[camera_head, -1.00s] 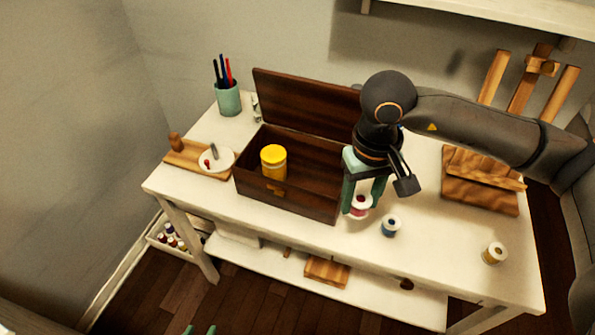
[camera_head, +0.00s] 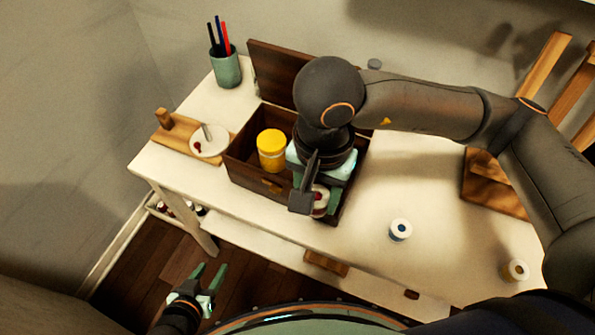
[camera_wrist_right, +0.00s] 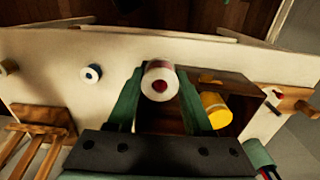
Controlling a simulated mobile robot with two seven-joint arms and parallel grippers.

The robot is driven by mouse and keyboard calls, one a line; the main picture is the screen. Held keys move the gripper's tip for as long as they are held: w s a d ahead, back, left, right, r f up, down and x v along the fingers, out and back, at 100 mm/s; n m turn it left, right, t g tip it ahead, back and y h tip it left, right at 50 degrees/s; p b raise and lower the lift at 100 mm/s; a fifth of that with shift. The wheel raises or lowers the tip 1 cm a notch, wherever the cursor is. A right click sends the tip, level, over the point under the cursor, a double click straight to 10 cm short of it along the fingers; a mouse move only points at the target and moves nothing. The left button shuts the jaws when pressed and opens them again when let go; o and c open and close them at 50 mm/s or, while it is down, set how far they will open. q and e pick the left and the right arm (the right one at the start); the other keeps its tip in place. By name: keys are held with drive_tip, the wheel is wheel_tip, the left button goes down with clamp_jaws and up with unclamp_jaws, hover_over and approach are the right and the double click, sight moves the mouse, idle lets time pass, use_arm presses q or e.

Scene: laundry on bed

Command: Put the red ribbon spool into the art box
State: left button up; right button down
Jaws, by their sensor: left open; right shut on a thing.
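The red ribbon spool (camera_head: 320,201) has white ends and a red core. My right gripper (camera_head: 318,196) is shut on it, and it also shows between the fingers in the right wrist view (camera_wrist_right: 160,80). In the head view they are at the right front part of the open dark wooden art box (camera_head: 255,183); my gripper hides much of that end. I cannot tell how high the spool is over the rim. My left gripper (camera_head: 208,278) is open and empty, low in front of the table.
A blue-cored spool (camera_head: 400,230) and a yellowish spool (camera_head: 515,270) stand on the white table (camera_head: 375,200) to the right. A pen cup (camera_head: 226,68) and a wooden board with a white dish (camera_head: 209,141) are at the left. A wooden easel (camera_head: 490,185) is at the right.

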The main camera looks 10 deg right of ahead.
drive_tip(key=w+f, duration=0.3)
drive_tip(key=w, duration=0.1)
drive_tip(key=w+d+f, duration=0.1)
drive_tip(key=w+f, duration=0.1)
drive_tip(key=w, duration=0.2)
drive_tip(key=w+d+f, duration=0.1)
drive_tip(key=w+f, duration=0.2)
drive_tip(key=w, duration=0.1)
drive_tip(key=shift+w+f, duration=0.15)
drive_tip(key=shift+f, duration=0.2)
drive_tip(key=shift+w+d+f, duration=0.15)
drive_tip(key=shift+w+f, duration=0.4)
drive_tip(key=shift+f, duration=0.1)
drive_tip(key=shift+f+p, duration=0.4)
drive_tip(key=shift+f, duration=1.15)
drive_tip(key=shift+f+b, duration=0.25)
drive_tip(key=shift+b, duration=0.05)
drive_tip(key=shift+c, duration=1.5)
unclamp_jaws()
drive_tip(key=shift+r, duration=0.1)
drive_tip(key=shift+r, duration=0.1)
